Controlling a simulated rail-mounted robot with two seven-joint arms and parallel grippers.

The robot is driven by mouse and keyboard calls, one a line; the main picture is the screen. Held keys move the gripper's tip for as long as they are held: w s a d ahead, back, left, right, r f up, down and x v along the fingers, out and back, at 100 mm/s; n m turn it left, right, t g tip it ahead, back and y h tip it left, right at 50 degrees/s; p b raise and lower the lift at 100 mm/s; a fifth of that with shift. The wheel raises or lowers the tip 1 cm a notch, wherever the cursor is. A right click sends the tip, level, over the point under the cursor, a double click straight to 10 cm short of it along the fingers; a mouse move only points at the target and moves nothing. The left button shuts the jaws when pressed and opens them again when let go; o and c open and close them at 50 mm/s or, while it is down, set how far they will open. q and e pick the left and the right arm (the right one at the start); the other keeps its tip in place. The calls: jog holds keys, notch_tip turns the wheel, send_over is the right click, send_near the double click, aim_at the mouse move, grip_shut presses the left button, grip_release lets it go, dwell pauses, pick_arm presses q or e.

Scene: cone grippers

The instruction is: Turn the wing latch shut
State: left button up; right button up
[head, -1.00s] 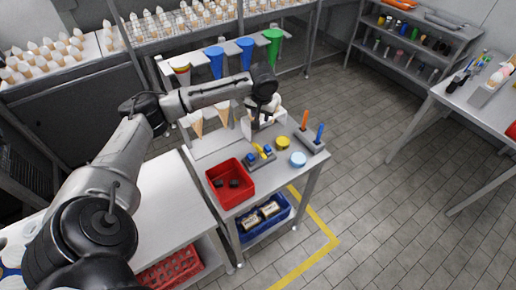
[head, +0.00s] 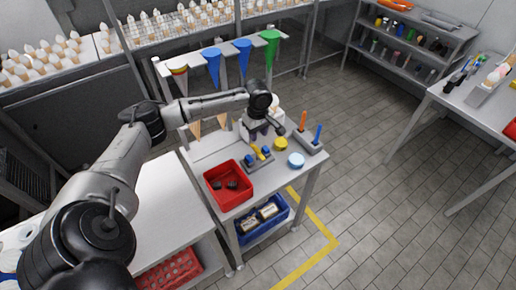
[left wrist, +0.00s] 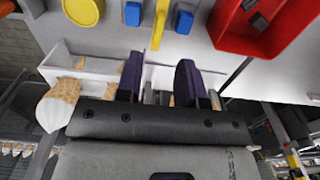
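The wing latch (head: 257,152) is on the small grey cart top, with a yellow wing bar between two blue blocks on a dark base. In the left wrist view its yellow wing (left wrist: 160,22) runs nearly straight up the picture, with a blue block on each side. My left gripper (head: 268,132) is above the cart, just behind the latch. In the left wrist view its two dark fingers (left wrist: 158,72) stand apart with nothing held between them, and the wing lies beyond their tips. My right gripper is in neither view.
A red bin (head: 229,184) with dark pieces stands left of the latch. A yellow disc (head: 281,144), a light blue disc (head: 296,160) and a holder with orange and blue sticks (head: 309,142) stand to the right. A white tray with cones (left wrist: 90,75) is close to the gripper.

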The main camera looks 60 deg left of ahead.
aim_at(258, 149)
pick_arm(q)
notch_tip(258, 149, down, 8)
jog(key=shift+f+b, duration=0.2)
jog(key=shift+b, duration=0.2)
grip_shut()
dwell(0.3)
